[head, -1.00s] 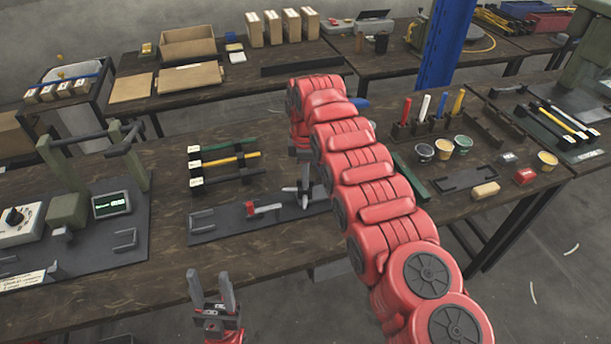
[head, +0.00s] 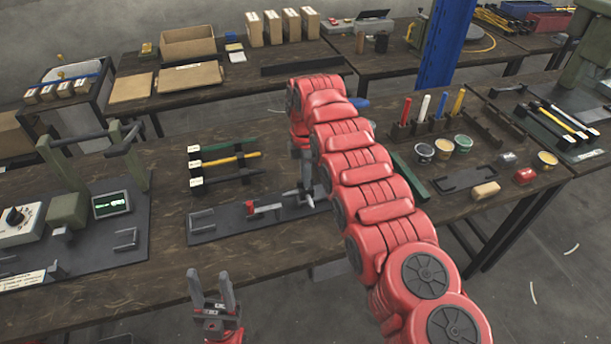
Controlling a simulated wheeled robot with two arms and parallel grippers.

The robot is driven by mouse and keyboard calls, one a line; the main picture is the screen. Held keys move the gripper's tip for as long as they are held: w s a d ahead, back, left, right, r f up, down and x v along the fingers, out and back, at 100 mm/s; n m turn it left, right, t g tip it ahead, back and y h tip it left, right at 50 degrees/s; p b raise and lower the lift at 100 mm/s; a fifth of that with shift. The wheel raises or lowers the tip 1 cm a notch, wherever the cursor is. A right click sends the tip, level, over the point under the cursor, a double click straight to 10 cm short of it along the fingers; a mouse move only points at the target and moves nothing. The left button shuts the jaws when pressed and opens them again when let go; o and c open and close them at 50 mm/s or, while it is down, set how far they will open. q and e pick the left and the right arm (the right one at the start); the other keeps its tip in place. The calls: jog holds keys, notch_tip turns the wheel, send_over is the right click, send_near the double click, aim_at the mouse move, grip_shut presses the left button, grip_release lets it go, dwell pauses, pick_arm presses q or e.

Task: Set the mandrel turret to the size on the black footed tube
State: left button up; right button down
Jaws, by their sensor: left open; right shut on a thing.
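A black tube (head: 232,179) lies lowest on a small rack, below a yellow tube (head: 235,161) and a green tube (head: 228,148). Each has a white tag at its left end, too small to read. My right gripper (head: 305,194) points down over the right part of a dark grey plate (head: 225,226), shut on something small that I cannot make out. A small red-ended part (head: 262,208) lies just left of it on the plate. I cannot pick out the mandrel turret for certain. My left gripper (head: 212,290) is open and empty at the near table edge, fingers up.
A green press frame (head: 65,165) with a white dial box (head: 18,224) and a small screen (head: 112,204) stands at left. Paint pots (head: 445,151) and coloured sticks (head: 424,108) stand at right. My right arm hides the bench middle.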

jog(key=c, duration=0.9)
grip_release()
jog(key=shift+r, duration=0.1)
notch_tip(320, 180, up, 17)
jog(key=p, duration=1.5)
jog(key=shift+r, duration=0.1)
